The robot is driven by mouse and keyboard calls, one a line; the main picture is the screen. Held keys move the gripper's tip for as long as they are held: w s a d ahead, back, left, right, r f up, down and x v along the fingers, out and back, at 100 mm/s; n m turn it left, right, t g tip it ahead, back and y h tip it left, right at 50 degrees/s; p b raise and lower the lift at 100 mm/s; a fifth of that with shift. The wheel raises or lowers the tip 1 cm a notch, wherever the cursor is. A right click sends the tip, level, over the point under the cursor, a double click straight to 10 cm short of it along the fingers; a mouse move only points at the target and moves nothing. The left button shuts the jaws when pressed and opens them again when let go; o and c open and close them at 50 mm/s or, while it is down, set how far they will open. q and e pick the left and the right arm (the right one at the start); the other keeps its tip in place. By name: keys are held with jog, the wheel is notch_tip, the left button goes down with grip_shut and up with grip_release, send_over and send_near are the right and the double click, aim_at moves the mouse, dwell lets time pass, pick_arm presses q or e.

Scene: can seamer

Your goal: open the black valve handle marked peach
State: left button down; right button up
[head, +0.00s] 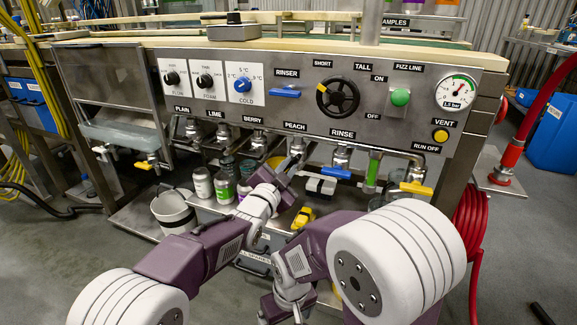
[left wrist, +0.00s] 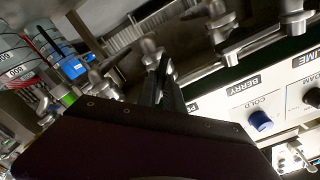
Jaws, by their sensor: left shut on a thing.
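The PEACH label (head: 295,127) is on the grey front panel, with a metal valve (head: 297,147) below it. My left gripper (head: 286,167) is up at this valve, its fingers closed at the spot of the handle. The black handle itself is hidden by the fingers, so its angle cannot be told. In the left wrist view, the dark fingers (left wrist: 165,85) are together and point up to a metal valve body (left wrist: 151,52). My right arm is folded low in the front of the head view; its fingertips cannot be made out.
The BERRY valve (head: 258,141) is close on the left. A valve with a blue handle (head: 336,172) and one with a yellow handle (head: 416,188) are to the right. Bottles (head: 203,183) stand on the shelf below, beside a white bucket (head: 174,211). A yellow object (head: 303,217) lies below the gripper.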

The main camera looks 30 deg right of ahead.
pick_arm(q)
jog(key=shift+n+p, duration=2.45)
jog(key=shift+n, duration=1.65)
jog(key=c, duration=1.5)
grip_release()
jog(key=shift+a, duration=0.1)
